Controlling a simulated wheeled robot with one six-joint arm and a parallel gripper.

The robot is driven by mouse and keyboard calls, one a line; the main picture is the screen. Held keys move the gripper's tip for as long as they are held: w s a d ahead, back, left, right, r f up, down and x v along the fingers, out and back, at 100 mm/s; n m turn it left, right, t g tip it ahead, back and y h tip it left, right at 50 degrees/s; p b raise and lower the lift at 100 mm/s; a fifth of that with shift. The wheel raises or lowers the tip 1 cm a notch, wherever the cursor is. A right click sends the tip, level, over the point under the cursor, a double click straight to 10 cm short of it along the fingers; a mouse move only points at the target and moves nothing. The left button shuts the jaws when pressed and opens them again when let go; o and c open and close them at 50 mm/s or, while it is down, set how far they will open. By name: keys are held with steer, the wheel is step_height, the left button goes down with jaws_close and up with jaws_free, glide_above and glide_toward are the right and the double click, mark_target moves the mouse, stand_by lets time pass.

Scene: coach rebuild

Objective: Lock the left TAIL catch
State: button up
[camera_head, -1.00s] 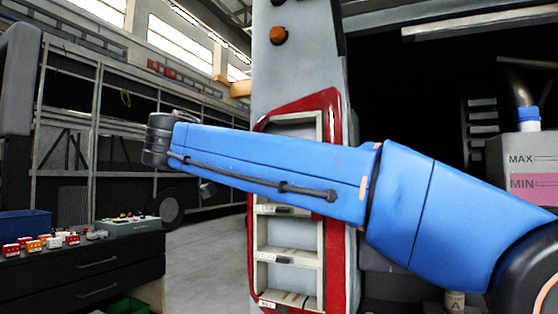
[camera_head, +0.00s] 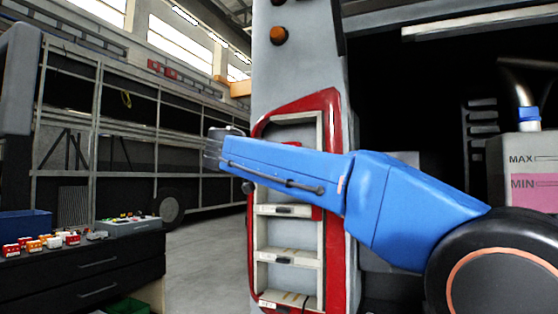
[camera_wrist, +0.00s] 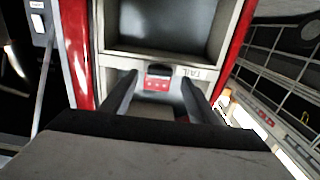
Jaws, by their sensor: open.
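In the wrist view, the TAIL catch (camera_wrist: 158,72) is a small part with a dark top and red front, on a pale crossbar. The word TAIL (camera_wrist: 190,73) shows upside down beside it. My gripper (camera_wrist: 158,82) is open, its two dark fingers apart on either side of the catch in the picture; I cannot tell whether they touch anything. In the head view, the red-framed lamp housing (camera_head: 336,110) stands upright on the grey coach corner. My blue arm crosses its upper part and hides some of it. I cannot tell the catch's lock state.
A dark workbench (camera_head: 80,280) with small red, orange and white blocks and a control box (camera_head: 128,222) stands at the left. A tank (camera_head: 535,165) marked MAX and MIN is at the right. Open floor lies between bench and coach.

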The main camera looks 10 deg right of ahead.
steer(key=shift+x, duration=1.35)
steer(key=c, duration=1.1)
steer(key=shift+o, duration=0.3)
steer(key=shift+n, duration=0.3)
steer(key=n, duration=1.7)
steer(key=shift+w+a+f, duration=0.15)
steer(key=shift+a+f, duration=0.05)
steer(key=shift+f, duration=0.1)
steer(key=shift+n, duration=0.3)
